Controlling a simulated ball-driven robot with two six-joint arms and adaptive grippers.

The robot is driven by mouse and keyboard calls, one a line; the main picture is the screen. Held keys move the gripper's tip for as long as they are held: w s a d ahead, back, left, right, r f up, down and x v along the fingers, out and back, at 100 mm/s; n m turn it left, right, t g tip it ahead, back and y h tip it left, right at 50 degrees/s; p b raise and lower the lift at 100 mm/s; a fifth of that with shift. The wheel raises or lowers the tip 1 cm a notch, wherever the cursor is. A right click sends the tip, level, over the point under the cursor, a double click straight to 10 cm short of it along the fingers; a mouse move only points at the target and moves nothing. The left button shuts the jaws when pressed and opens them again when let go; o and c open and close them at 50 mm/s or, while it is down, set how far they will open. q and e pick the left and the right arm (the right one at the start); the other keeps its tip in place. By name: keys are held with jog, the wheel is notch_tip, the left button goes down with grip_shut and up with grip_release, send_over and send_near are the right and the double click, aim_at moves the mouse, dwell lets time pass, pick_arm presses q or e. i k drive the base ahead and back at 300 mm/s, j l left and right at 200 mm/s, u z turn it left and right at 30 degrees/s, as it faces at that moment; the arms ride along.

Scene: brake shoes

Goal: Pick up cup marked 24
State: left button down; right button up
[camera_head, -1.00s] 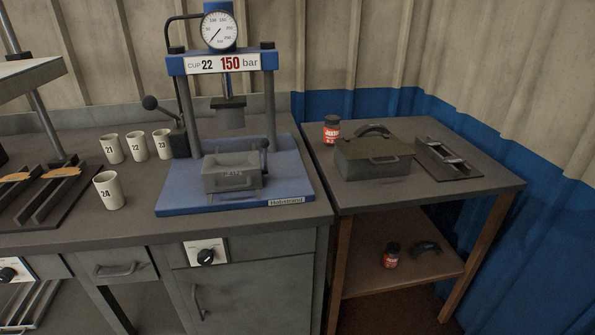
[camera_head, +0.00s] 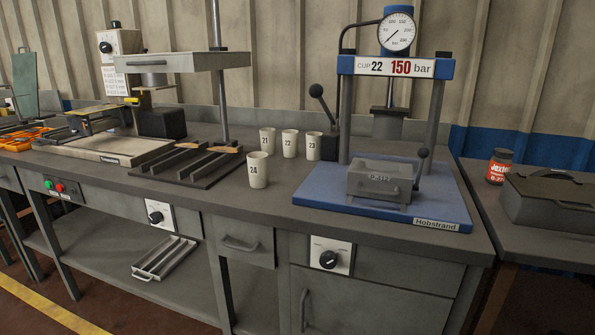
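The cup marked 24 (camera_head: 258,171) is a white cup standing upright on the dark grey workbench (camera_head: 235,204), in front of the other cups. Cups marked 21 (camera_head: 267,141), 22 (camera_head: 290,144) and 23 (camera_head: 313,146) stand in a row just behind it and to its right. Neither of my grippers shows in the head view.
A blue-based press (camera_head: 400,212) with a sign reading CUP 22, 150 bar stands right of the cups. A dark rack (camera_head: 178,168) lies to their left, beneath a raised grey shelf (camera_head: 183,62). The bench front before cup 24 is clear.

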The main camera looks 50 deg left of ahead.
aim_at(258, 161)
jog(key=u, duration=1.8)
